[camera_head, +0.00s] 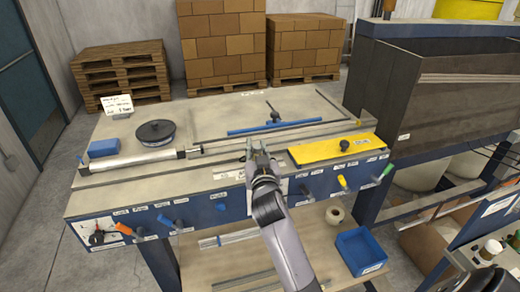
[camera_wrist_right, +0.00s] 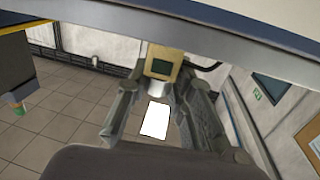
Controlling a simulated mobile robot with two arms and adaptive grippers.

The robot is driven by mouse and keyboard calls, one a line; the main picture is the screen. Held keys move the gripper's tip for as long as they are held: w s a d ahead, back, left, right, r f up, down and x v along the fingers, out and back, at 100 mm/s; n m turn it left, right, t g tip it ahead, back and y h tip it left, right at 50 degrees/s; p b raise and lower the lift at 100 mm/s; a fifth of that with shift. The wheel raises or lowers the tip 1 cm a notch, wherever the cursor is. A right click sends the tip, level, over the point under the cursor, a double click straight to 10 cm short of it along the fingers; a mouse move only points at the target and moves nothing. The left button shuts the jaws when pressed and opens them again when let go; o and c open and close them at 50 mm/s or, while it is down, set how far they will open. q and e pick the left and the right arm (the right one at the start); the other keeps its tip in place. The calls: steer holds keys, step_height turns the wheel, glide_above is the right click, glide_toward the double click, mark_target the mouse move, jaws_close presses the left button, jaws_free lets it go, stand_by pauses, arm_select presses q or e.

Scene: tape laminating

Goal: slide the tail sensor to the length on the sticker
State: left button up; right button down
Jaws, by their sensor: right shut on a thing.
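My right gripper (camera_head: 257,147) is at the front middle of the laminating table, just left of the yellow plate. In the right wrist view my right gripper (camera_wrist_right: 160,90) has its fingers on either side of a small block with a yellowish frame and green face (camera_wrist_right: 161,66), which looks like the tail sensor. It is shut on this block, under the table edge in that view. In the head view the gripper mostly hides the block. A white card with handwriting (camera_head: 116,104) stands at the table's back left; its text is too small to read.
A black disc (camera_head: 156,132) and a blue block (camera_head: 104,148) are at the left. Several coloured levers line the blue front panel (camera_head: 205,207).

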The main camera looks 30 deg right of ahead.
steer(key=c, duration=1.4)
jaws_free()
steer(key=shift+f, duration=0.2)
steer(key=shift+c, duration=0.2)
steer(key=v, duration=0.7)
steer(key=shift+s, duration=0.25)
steer(key=shift+r, duration=0.15)
